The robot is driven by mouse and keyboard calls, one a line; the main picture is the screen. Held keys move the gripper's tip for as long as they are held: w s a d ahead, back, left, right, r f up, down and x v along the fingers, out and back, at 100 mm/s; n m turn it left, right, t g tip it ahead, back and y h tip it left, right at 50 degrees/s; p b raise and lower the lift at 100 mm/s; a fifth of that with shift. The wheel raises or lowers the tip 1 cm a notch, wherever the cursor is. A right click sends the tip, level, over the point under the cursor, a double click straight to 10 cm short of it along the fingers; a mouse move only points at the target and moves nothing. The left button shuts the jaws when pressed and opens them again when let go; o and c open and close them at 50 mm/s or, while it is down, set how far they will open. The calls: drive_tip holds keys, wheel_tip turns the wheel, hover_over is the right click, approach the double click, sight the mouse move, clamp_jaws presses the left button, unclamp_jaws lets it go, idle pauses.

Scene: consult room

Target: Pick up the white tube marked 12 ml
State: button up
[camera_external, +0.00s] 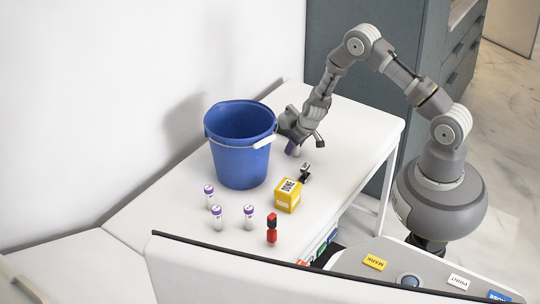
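My gripper (305,146) points down over the table just right of the blue bucket, well behind these tubes. A small greyish-purple piece (292,149) shows at its left finger; I cannot tell whether it is a tube or part of the gripper. Whether the fingers are open is unclear.
A yellow box (288,196), a small black item (305,172) and a red-and-black item (271,230) stand to the right. The table's back right is clear.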

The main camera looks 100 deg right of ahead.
drive_tip(key=c, duration=0.8)
drive_tip(key=shift+o, duration=0.2)
